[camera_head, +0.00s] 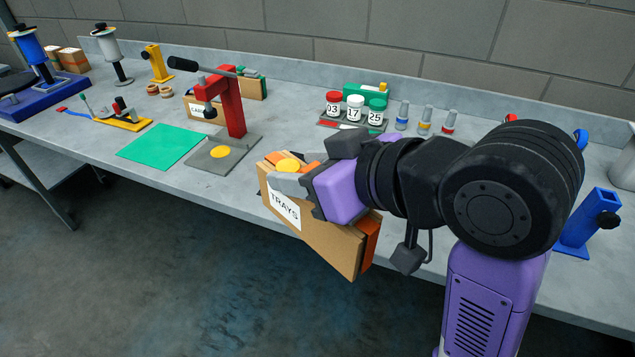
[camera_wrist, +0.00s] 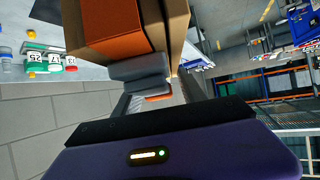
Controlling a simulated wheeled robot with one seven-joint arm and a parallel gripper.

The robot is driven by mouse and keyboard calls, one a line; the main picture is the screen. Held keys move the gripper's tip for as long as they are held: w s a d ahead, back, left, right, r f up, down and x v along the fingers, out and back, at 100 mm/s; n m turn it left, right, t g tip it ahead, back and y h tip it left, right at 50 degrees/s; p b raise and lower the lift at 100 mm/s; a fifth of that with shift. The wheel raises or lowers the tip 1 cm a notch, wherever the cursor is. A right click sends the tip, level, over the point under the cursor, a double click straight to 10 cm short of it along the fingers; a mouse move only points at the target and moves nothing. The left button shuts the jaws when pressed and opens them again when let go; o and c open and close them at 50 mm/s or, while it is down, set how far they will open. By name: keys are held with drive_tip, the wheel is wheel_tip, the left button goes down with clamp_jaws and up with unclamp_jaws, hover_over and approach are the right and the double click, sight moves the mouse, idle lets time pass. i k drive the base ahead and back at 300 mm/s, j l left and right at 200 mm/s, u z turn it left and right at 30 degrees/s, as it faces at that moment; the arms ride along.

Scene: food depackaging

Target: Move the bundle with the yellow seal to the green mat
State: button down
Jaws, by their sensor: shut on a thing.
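The bundle with the yellow seal is a cardboard package (camera_head: 325,235) labelled TRAYS, with orange parts and a round yellow seal on top. My gripper (camera_head: 298,178) is shut on its upper part and holds it tilted in front of the bench's front edge. In the wrist view the bundle (camera_wrist: 110,25) shows as orange and brown blocks at the fingers (camera_wrist: 145,80). The green mat (camera_head: 160,146) lies flat and bare on the bench, to the left of the bundle.
A red press (camera_head: 232,105) on a grey base (camera_head: 222,155) stands between mat and bundle. Behind it is another cardboard bundle (camera_head: 203,110) with green parts. A yellow-based tool (camera_head: 122,120) lies left of the mat. Numbered jars (camera_head: 355,107) stand in a rack behind my gripper.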

sight(161, 144)
drive_tip(key=i, duration=1)
